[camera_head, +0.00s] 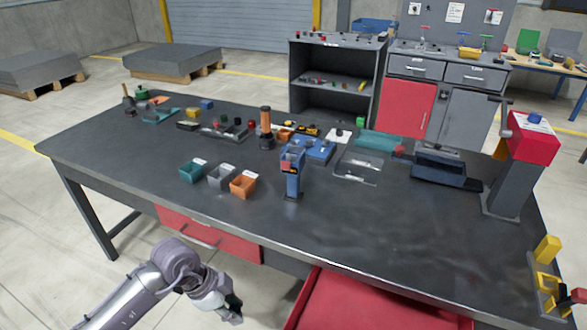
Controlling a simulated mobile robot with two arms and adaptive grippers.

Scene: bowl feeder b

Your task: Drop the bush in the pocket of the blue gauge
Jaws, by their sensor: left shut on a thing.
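My left gripper (233,310) hangs in front of the workbench, low in the head view and below the height of the tabletop. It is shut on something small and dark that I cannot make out. The bush cannot be told apart in this view. An upright blue device (293,181) stands near the bench's front edge, up and to the right of my left gripper and well apart from it. It looks like the blue gauge, but its pocket cannot be made out. My right gripper is not in view.
Teal (191,171), grey (221,177) and orange (243,186) bins stand left of the blue device. A red press (531,137) stands at the right. A red drawer front (206,232) and a red surface (372,303) lie below the bench edge.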

